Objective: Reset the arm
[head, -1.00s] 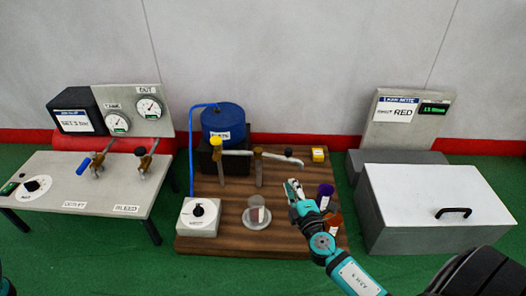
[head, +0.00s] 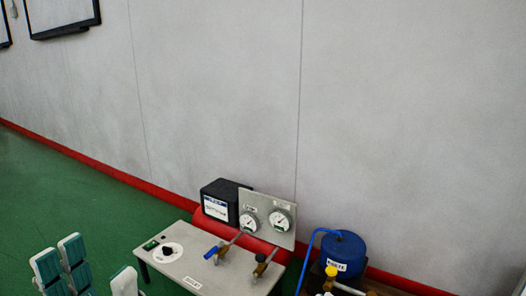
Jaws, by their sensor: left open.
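My left gripper (head: 93,265) shows at the bottom left of the head view, its pale, teal-edged fingers pointing up. The fingers stand apart with nothing between them. The rest of the left arm is below the picture. The gripper is left of the grey bench (head: 205,262) and apart from it in the picture. My right gripper and arm are out of view.
The bench carries a dial (head: 168,252), a blue-handled valve (head: 211,252) and a gauge panel (head: 267,217). A black box (head: 222,203) stands behind. A blue tank (head: 342,253) is at the lower right. Green floor (head: 90,200) left of the bench is clear.

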